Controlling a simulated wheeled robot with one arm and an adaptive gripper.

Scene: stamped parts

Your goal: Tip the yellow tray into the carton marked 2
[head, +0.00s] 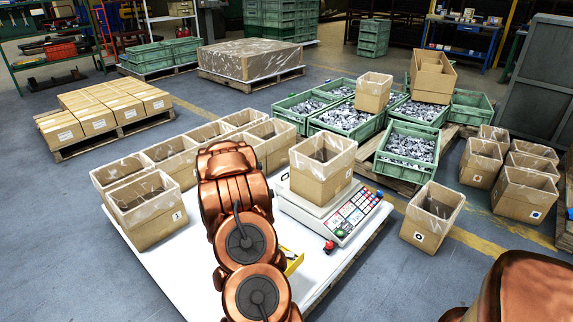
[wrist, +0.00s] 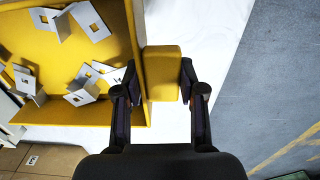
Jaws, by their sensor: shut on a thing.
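The yellow tray (wrist: 80,112) fills the left of the wrist view, with several bent metal parts (wrist: 88,82) lying in it. Its yellow handle block (wrist: 162,60) is between the fingers of my gripper (wrist: 159,78), which is shut on it. In the head view only a small yellow piece of the tray (head: 293,262) shows beside my arm; the gripper is hidden there. I cannot tell whether the tray touches the table. Open cartons with small marks stand around: one at the table's left (head: 150,225), one on the floor (head: 425,222). I cannot surely read a 2.
A scale (head: 325,212) with a carton (head: 322,170) on it stands on the white table (head: 165,262). More cartons (head: 170,158) line the table's back. Green crates of metal parts (head: 408,150) stand behind. Several marked cartons (head: 522,192) stand on the right floor.

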